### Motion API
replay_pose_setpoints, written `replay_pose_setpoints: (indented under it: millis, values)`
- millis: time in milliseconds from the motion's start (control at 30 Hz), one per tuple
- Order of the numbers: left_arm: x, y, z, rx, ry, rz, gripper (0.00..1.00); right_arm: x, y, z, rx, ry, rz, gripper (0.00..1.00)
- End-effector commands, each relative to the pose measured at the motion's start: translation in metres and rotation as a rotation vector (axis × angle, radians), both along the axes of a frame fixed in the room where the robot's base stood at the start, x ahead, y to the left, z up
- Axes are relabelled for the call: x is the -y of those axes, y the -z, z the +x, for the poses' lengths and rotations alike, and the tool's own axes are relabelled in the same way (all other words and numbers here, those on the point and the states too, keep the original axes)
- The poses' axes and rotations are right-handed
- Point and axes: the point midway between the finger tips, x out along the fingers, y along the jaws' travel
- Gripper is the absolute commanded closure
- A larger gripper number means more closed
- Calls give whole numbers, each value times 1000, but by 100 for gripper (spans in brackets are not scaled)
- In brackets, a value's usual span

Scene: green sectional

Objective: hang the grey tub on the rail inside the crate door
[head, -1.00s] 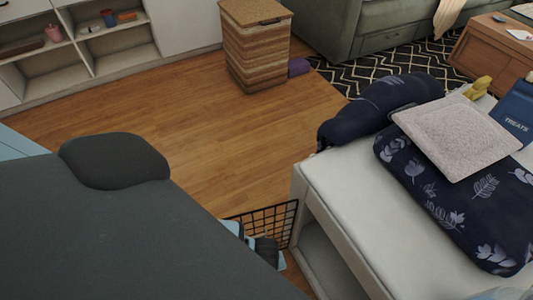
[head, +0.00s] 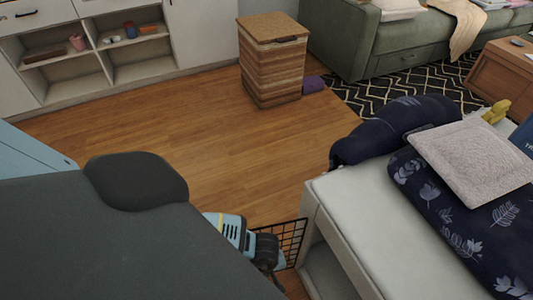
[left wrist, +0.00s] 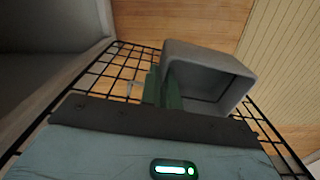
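The grey tub (left wrist: 215,78) shows in the left wrist view, tilted, with its open side toward the lower right. My left gripper (left wrist: 163,88) has its green fingers close together on the tub's left wall. The black wire crate door (left wrist: 105,68) spreads behind and around the tub. I cannot tell whether the tub touches it, and I cannot make out the rail. In the head view the door (head: 294,236) stands at bottom centre, with my left wrist (head: 232,232) in front of it; the tub is hidden there. My right gripper is not in view.
A white bench (head: 340,212) with dark leaf-patterned cushions (head: 465,235) stands right of the door. A woven hamper (head: 272,65), a shelf unit (head: 60,65) and a green sofa (head: 380,45) are farther back. The wooden floor (head: 200,145) between is clear.

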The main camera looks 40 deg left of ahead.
Motion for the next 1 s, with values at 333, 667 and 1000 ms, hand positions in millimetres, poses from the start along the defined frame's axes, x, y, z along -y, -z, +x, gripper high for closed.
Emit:
replay_pose_setpoints:
  millis: [333,667,1000]
  values:
    - [-12,9,7,-2,0,0,100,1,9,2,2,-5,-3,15]
    - [-12,22,7,-1,-1,1,100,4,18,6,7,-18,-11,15]
    - [-12,24,8,1,-1,1,100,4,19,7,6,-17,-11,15]
